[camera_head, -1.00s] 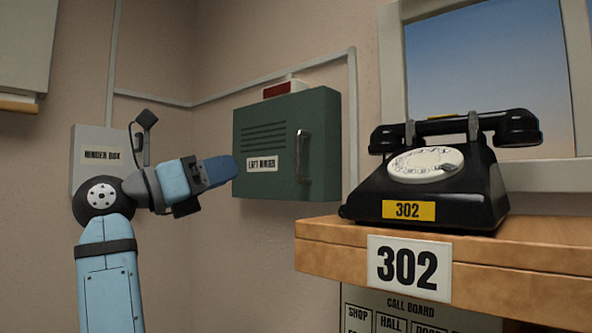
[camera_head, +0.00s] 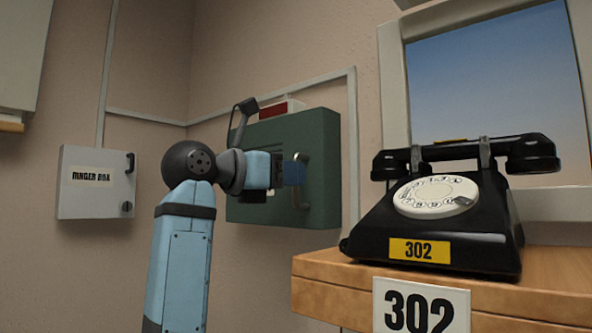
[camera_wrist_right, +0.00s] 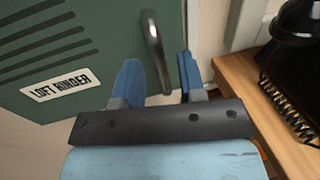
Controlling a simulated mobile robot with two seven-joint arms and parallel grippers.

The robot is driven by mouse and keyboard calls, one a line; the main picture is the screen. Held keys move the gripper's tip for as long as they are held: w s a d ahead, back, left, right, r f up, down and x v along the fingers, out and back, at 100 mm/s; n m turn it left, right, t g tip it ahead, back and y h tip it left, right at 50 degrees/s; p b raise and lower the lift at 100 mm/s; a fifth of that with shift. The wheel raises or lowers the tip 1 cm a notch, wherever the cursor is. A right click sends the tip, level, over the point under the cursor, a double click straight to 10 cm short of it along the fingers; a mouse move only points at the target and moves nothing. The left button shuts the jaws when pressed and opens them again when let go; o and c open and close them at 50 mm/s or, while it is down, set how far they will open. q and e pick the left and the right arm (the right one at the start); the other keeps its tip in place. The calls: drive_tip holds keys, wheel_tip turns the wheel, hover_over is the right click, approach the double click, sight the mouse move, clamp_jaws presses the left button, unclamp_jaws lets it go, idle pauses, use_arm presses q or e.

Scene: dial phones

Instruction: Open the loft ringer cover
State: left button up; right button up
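The loft ringer cover (camera_head: 325,160) is a dark green box front on the wall, shut, with a vertical metal handle (camera_head: 301,180) near its right edge. In the right wrist view the cover (camera_wrist_right: 100,30) shows louvres, a "LOFT RINGER" label (camera_wrist_right: 60,85) and the handle (camera_wrist_right: 153,40). My right gripper (camera_head: 293,173) is at the handle. In the wrist view its blue fingers (camera_wrist_right: 160,72) are apart, and the handle's lower end appears between them. I cannot tell whether they touch it. My arm hides the cover's left part in the head view. My left gripper is not in view.
A black dial phone (camera_head: 435,225) stands on a wooden shelf (camera_head: 330,285) with a 302 plate (camera_head: 420,308), right of the cover. A grey ringer box (camera_head: 95,190) hangs at left. A red lamp (camera_head: 282,108) sits above the cover. The space left of my arm is clear.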

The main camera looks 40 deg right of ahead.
drive_tip(key=shift+s+d, duration=0.1)
drive_tip(key=shift+d, duration=1)
clamp_jaws()
drive_tip(key=shift+a, duration=0.15)
